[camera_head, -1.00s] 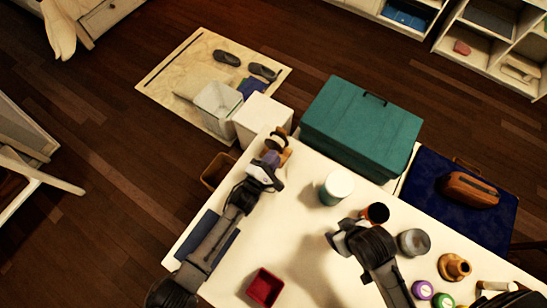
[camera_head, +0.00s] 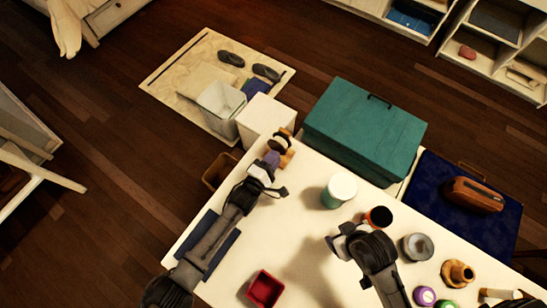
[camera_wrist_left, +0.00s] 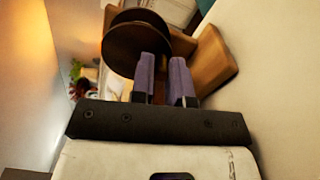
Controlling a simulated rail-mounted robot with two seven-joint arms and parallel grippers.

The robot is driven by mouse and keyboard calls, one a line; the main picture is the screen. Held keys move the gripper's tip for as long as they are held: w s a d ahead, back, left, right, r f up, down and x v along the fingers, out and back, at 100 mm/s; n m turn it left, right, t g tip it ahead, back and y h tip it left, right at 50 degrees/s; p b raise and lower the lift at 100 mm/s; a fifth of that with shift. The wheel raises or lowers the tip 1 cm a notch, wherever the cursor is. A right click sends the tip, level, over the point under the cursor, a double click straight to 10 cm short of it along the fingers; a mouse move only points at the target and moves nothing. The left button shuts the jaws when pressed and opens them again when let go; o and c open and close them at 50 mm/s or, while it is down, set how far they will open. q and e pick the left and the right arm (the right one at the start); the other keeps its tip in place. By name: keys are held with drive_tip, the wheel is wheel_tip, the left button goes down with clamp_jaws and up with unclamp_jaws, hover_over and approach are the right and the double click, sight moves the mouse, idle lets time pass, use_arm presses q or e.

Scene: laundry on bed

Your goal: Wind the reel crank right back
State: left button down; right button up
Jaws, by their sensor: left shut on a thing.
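The wooden reel (camera_head: 284,147) stands at the far left corner of the white table. In the left wrist view its dark round spool (camera_wrist_left: 138,38) and pale wooden body (camera_wrist_left: 214,60) fill the top. My left gripper (camera_head: 271,158) is right at the reel; its purple fingers (camera_wrist_left: 167,75) point at the spool and are shut on the reel crank, which is mostly hidden between and behind them. My right gripper (camera_head: 341,236) hangs over the middle of the table, away from the reel; its finger gap is unclear.
A white-lidded jar (camera_head: 339,190), an orange-rimmed cup (camera_head: 378,217) and a grey pot (camera_head: 417,246) stand near my right gripper. A red box (camera_head: 265,288) sits at the front. A teal chest (camera_head: 364,128) borders the table behind. The table between the arms is clear.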

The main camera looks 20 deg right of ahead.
use_arm(q)
drive_tip(key=c, duration=1.1)
unclamp_jaws()
drive_tip(key=p+v, duration=0.1)
drive_tip(key=v, duration=1.2)
drive_tip(key=shift+s+a, duration=0.25)
drive_tip(key=shift+a, duration=0.05)
